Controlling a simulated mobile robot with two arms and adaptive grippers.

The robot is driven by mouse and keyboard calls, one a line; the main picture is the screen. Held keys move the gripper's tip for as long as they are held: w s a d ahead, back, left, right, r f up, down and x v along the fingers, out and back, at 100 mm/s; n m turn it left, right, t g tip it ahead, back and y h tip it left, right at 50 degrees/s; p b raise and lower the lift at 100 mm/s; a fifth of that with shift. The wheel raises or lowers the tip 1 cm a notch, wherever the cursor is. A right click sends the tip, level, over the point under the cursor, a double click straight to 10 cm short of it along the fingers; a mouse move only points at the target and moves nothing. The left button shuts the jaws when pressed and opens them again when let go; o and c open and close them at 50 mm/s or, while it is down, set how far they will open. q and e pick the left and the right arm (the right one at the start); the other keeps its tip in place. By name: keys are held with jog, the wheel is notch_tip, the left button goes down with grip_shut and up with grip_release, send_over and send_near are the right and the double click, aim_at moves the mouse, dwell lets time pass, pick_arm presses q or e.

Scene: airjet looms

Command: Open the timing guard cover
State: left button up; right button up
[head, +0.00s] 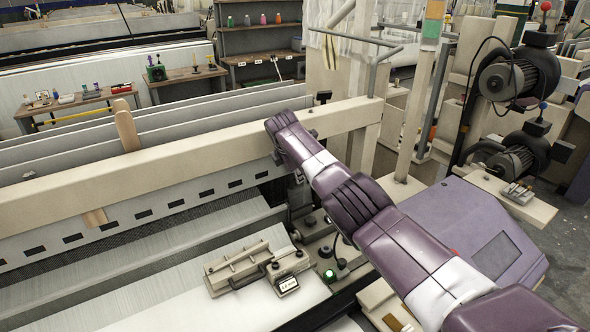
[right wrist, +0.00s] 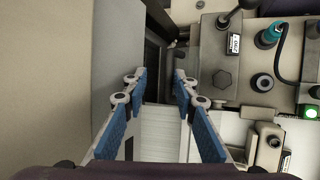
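I cannot tell for certain which part is the timing guard cover. In the head view my right arm reaches over the loom's end, and its gripper (head: 298,188) points down beside the long beige beam (head: 185,142), mostly hidden by the wrist. In the right wrist view the right gripper (right wrist: 159,80) is open, its blue-padded fingers apart with nothing held between them. A flat grey panel (right wrist: 118,55) lies left of the fingers. A dark gap and a white surface show between them. My left gripper is not in view.
A beige block with handle (head: 245,268) and a small labelled device (head: 287,284) lie near a lit green button (head: 329,275). A purple housing (head: 485,225) stands right of my arm. In the wrist view, a plate with knobs (right wrist: 225,80) is right of the fingers.

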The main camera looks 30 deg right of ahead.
jog(key=v, duration=1.2)
dwell(0.6)
